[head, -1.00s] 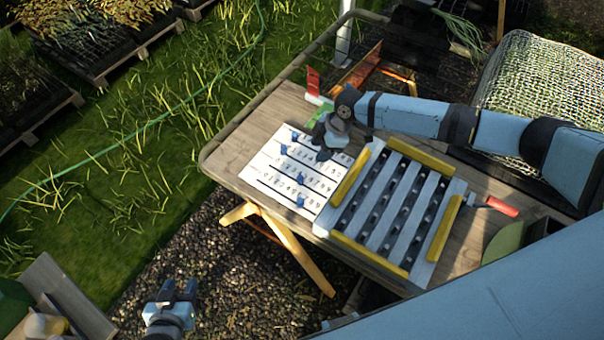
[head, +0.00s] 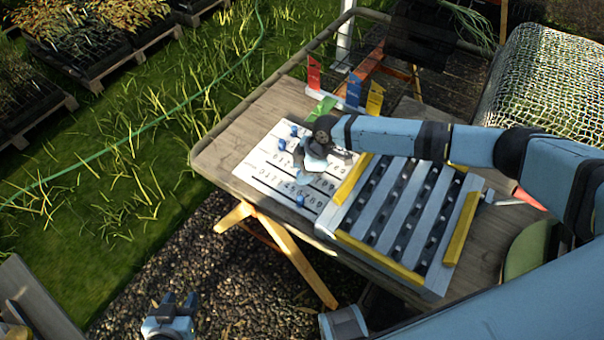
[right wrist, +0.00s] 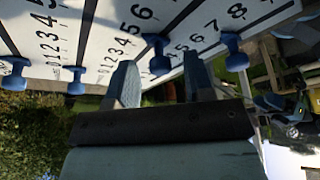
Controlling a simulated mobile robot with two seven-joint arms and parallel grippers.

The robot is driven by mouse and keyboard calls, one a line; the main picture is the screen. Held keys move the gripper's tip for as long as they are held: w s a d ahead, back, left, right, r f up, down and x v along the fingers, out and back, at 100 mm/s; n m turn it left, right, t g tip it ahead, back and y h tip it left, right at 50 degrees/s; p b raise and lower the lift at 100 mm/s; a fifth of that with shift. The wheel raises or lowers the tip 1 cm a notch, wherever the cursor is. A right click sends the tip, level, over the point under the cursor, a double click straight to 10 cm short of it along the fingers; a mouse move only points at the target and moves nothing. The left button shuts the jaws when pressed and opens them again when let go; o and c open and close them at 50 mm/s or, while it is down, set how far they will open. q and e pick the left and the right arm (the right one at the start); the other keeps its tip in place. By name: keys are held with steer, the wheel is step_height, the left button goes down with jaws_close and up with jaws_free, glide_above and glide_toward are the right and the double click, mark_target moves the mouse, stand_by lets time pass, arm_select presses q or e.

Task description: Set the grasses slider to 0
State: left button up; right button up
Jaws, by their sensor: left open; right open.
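A white board (head: 247,172) with numbered rows and blue slider knobs lies at the left end of the wooden table. In the head view, three knobs show: two near the top (head: 294,131) (head: 281,144) and one at the bottom (head: 300,200). My right gripper (head: 308,168) is over the board and hides part of its middle. In the right wrist view, its open fingers (right wrist: 161,85) point at the board, with one blue knob (right wrist: 157,55) in the gap ahead; contact is unclear. Row names are unreadable, so I cannot tell which slider is grasses. My left gripper (head: 180,300) is open, low over the gravel.
A rack with grey slats and yellow bars (head: 400,215) stands right beside the board. Red, blue and yellow upright pieces (head: 353,90) and a green object (head: 322,108) are behind my right gripper. A red-handled tool (head: 528,198) lies at the table's right.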

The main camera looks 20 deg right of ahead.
jaws_close()
steer(key=b, duration=0.5)
glide_toward(266, 164)
steer(key=x, duration=0.5)
steer(key=shift+a+f, duration=0.1)
steer(key=shift+w+a, duration=0.15)
steer(key=shift+w, duration=0.05)
steer(key=shift+r, duration=0.3)
jaws_free()
steer(key=shift+w+f, duration=0.1)
arm_select(q)
steer(key=f, duration=0.4)
steer(key=shift+w+d+n, duration=0.3)
